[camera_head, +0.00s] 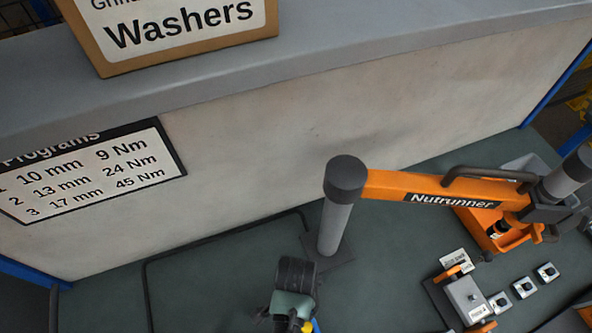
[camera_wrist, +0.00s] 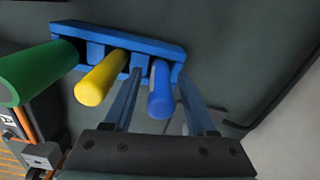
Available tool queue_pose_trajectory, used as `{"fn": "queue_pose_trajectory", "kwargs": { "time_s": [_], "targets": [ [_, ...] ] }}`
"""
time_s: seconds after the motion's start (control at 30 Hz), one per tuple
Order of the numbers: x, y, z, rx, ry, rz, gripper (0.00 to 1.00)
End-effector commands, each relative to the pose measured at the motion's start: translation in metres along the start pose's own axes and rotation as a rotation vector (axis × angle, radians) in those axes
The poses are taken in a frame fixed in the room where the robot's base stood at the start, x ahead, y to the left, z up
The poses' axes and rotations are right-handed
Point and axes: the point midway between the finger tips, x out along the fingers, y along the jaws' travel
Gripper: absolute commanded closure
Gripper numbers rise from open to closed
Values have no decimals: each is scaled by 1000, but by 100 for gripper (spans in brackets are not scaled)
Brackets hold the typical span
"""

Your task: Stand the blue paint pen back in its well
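The blue paint pen (camera_wrist: 161,95) shows in the wrist view, standing at the right end of a blue rack (camera_wrist: 118,40). Its near end points toward the camera. Its far end meets the rack, but I cannot tell whether it sits inside a well. My gripper (camera_wrist: 160,72) has one finger on each side of the blue pen, with narrow gaps visible, so it looks open. In the head view the pen and fingers cannot be made out clearly.
A yellow pen (camera_wrist: 100,80) and a larger green cylinder (camera_wrist: 38,72) are left of the blue pen. In the head view, an orange nutrunner arm (camera_head: 440,188) on a grey post (camera_head: 335,225) stands nearby. A wall panel (camera_head: 300,130) rises behind the bench.

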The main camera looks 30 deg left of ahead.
Motion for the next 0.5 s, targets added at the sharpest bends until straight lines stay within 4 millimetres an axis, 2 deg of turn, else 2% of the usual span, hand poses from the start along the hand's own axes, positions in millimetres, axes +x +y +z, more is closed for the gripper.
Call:
{"fn": "queue_pose_trajectory", "kwargs": {
  "time_s": [0.3,0.43,0.5],
  "targets": [
    [-2,0,0,0,0,0,40],
    [-13,-1,-1,0,2,-2,40],
    [-24,-1,-1,0,3,-3,40]
  ]
}}
